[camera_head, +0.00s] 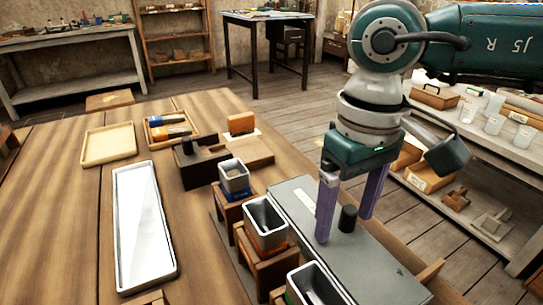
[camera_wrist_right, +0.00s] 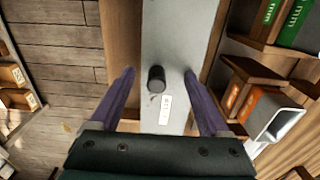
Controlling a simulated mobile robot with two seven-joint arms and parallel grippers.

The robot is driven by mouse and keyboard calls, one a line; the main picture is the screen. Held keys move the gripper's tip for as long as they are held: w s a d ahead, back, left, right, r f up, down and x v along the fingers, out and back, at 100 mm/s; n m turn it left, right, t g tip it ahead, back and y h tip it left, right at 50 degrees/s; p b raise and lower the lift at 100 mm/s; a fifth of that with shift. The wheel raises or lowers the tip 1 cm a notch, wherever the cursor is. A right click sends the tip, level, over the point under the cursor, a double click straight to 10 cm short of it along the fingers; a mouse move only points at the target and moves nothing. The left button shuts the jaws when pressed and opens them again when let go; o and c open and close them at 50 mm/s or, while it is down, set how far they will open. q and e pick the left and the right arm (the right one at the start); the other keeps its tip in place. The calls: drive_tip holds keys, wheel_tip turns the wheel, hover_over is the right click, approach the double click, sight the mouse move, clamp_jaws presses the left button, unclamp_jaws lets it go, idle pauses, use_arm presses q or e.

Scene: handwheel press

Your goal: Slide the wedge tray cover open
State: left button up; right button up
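The wedge tray cover (camera_head: 370,262) is a long flat grey plate with a black knob (camera_head: 348,218) and a white label, lying along the right side of the table. In the right wrist view the cover (camera_wrist_right: 178,35) runs between my fingers, and its knob (camera_wrist_right: 156,79) stands between them with a gap on each side. My right gripper (camera_head: 345,229) is open above the cover, its purple fingers on either side of the knob. What is under the cover is hidden. My left gripper is not in view.
Several open metal bins on wooden stands, one bin (camera_head: 265,220) among them, stand close along the cover's left side.

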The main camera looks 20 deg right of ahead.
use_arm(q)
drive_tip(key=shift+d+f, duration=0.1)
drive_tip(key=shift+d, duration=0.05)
use_arm(e)
drive_tip(key=shift+d+f, duration=0.15)
drive_tip(key=shift+f, duration=0.1)
drive_tip(key=c, duration=0.6)
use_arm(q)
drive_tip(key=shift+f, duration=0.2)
use_arm(e)
drive_tip(key=shift+d+f, duration=0.1)
drive_tip(key=shift+d, duration=0.3)
use_arm(q)
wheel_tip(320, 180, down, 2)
drive_tip(key=shift+b, duration=1.2)
use_arm(e)
drive_tip(key=d, duration=0.4)
drive_tip(key=shift+w+d+f, duration=0.1)
drive_tip(key=shift+w+d, duration=0.05)
drive_tip(key=shift+d, duration=0.05)
drive_tip(key=shift+c, duration=1.1)
drive_tip(key=shift+d, duration=0.6)
drive_tip(key=c, duration=0.3)
drive_tip(key=shift+c, duration=0.2)
